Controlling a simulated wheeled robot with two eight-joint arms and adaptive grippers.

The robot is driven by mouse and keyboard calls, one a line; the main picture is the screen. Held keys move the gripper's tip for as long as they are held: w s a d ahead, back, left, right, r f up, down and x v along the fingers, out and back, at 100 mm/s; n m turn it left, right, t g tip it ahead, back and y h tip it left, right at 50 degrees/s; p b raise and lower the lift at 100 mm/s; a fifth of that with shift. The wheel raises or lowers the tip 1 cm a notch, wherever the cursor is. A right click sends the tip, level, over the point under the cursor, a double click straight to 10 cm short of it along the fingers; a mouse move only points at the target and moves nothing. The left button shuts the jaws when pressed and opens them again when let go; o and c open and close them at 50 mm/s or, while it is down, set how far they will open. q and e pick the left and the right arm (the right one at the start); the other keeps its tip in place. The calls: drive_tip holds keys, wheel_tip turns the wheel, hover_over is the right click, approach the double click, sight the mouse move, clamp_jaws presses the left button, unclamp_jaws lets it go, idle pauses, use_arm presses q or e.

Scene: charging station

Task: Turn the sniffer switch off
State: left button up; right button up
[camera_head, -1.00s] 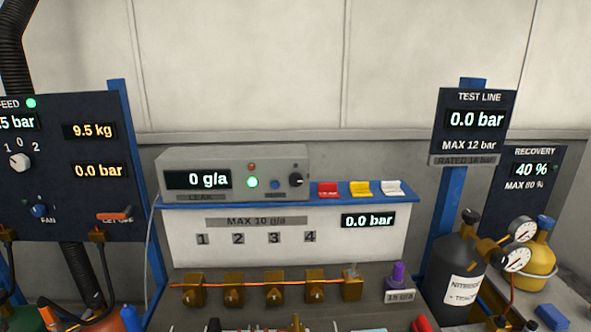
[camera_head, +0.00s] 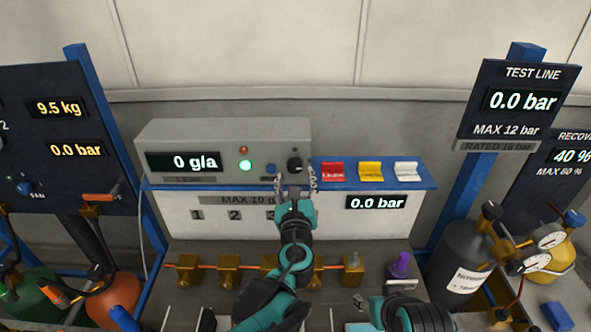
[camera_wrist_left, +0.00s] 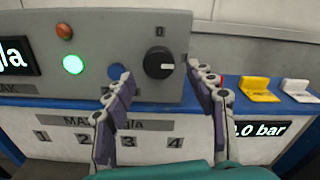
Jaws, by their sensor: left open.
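The sniffer is a grey box (camera_head: 215,132) on the blue shelf; its display (camera_head: 184,162) reads 0 g/a and its green lamp (camera_head: 246,166) is lit. Its switch, a round black knob (camera_head: 295,164), is at the right of the front panel. In the left wrist view the knob (camera_wrist_left: 158,60) has its white pointer toward the right, with a 0 marked above. My left gripper (camera_head: 295,181) is open and empty, its fingers either side of the knob and slightly below it; I see no contact. My right gripper (camera_head: 360,303) shows partly at the bottom edge; its jaws are unclear.
A blue button (camera_head: 271,168) sits left of the knob. Red (camera_head: 332,172), yellow (camera_head: 370,171) and white (camera_head: 407,171) switches stand on the shelf to the right. Brass valves (camera_head: 228,271) and a purple knob (camera_head: 400,264) are below.

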sight(296, 170)
use_arm(q)
drive_tip(key=shift+w, duration=1.7)
drive_tip(key=c, duration=1.2)
drive_tip(key=shift+o, duration=0.2)
